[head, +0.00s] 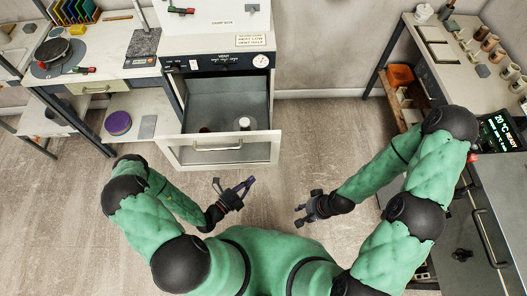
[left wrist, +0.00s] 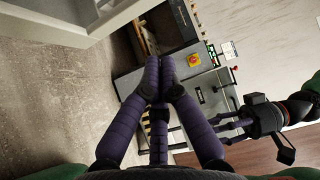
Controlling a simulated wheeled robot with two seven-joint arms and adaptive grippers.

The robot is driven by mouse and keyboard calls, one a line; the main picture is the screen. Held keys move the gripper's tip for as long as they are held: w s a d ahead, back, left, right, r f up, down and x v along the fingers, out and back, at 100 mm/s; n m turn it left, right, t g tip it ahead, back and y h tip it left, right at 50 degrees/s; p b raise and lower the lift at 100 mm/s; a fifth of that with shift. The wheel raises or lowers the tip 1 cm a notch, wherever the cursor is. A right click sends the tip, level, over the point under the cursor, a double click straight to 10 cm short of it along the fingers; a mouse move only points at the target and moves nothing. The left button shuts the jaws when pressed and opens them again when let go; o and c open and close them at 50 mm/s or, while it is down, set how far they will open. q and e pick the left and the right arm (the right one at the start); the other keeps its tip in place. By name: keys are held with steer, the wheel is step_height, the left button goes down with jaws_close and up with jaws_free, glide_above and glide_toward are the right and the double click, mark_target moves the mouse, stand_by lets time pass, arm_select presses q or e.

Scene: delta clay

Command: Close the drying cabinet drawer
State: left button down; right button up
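The drying cabinet (head: 217,62) stands at the back centre, with a dial and a dark panel on its front. Its drawer (head: 190,157) is pulled out toward me and has a bar handle (head: 218,147) on its front. A white-topped jar (head: 245,123) and a darker round piece (head: 205,130) are inside. My left gripper (head: 233,183) is open and empty in front of the drawer, apart from it. Its purple fingers (left wrist: 159,72) show in the left wrist view. My right gripper (head: 302,208) is open and empty, further right, also seen in the left wrist view (left wrist: 225,125).
A bench (head: 110,45) with a wheel, tools and a shelf stands left of the cabinet. A right-hand bench (head: 465,60) carries several cups. A grey unit with a lit display (head: 500,130) is near my right arm. The floor (head: 320,140) right of the drawer is clear.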

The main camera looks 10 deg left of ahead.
arm_select(q)
steer(key=b, duration=0.2)
glide_toward(271, 149)
steer(key=shift+y, duration=0.3)
steer(key=x, duration=0.3)
steer(key=d+x, duration=0.1)
steer(key=x, duration=0.1)
steer(key=shift+s+f, duration=0.2)
steer(key=shift+s, duration=0.05)
steer(key=shift+w+a+n, duration=0.2)
steer(key=shift+w+n, duration=0.1)
steer(key=shift+w, duration=0.35)
arm_select(e)
steer(key=shift+f, duration=0.8)
arm_select(q)
steer(key=shift+w, duration=0.1)
